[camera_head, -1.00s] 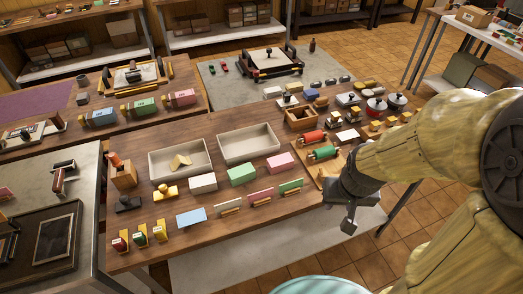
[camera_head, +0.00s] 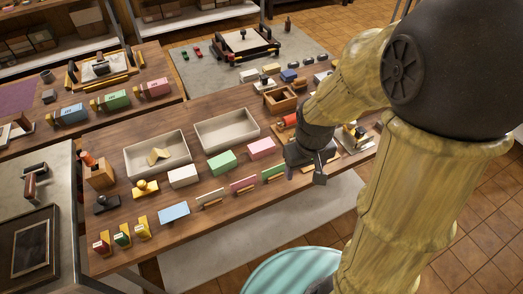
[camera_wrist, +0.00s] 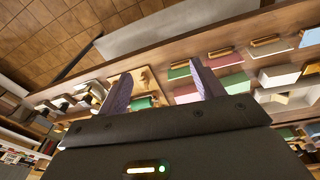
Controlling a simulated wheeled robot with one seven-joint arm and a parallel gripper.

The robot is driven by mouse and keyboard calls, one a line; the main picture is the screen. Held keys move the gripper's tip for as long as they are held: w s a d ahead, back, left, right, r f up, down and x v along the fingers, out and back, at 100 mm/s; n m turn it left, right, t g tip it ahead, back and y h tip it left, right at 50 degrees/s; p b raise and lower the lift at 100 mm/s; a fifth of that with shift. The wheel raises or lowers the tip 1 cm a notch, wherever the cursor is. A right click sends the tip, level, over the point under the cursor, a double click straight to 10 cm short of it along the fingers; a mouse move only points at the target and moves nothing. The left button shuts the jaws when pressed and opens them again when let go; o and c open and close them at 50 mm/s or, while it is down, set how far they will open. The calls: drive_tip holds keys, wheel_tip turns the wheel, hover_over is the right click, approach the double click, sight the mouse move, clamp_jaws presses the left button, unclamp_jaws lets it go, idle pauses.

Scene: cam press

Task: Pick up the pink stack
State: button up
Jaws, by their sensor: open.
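The pink stack (camera_head: 261,148) is a small block lying on the wooden table, right of the green stack (camera_head: 222,163). In the wrist view the pink stack (camera_wrist: 186,94) shows near my right-hand finger, partly hidden by it. My gripper (camera_head: 319,176) hangs above the table's front edge, right of the pink stack and apart from it. In the wrist view my gripper (camera_wrist: 162,84) has its two fingers spread wide with nothing held between them.
A white stack (camera_head: 183,177) lies left of the green one. Thin cards on wooden holders, such as the pink card (camera_head: 243,184), stand in front. Two pale trays, one of them empty (camera_head: 227,130), lie behind. Red and green rollers are partly hidden by my arm.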

drive_tip(key=w+a+f+n+g+h+b, duration=0.2)
drive_tip(key=w+a+f+n+h, duration=0.1)
drive_tip(key=w+a+f+n, duration=0.25)
drive_tip(key=n+t+h+b, duration=0.3)
drive_tip(key=n+t+h, duration=0.45)
drive_tip(key=n, duration=0.65)
approach(254, 148)
drive_tip(key=a+r+g, duration=0.1)
drive_tip(key=a+r+g+h, duration=0.1)
drive_tip(key=r, duration=0.1)
drive_tip(key=shift+w+a, duration=0.1)
drive_tip(key=shift+a+r+t+h, duration=0.1)
drive_tip(key=shift+a+t+h, duration=0.15)
drive_tip(key=shift+a, duration=0.1)
drive_tip(key=shift+d, duration=0.15)
drive_tip(key=p+x, duration=0.2)
drive_tip(key=x, duration=0.9)
drive_tip(key=shift+w+d, duration=0.1)
drive_tip(key=shift+d, duration=0.1)
drive_tip(key=shift+d+f, duration=0.2)
drive_tip(key=shift+f, duration=0.15)
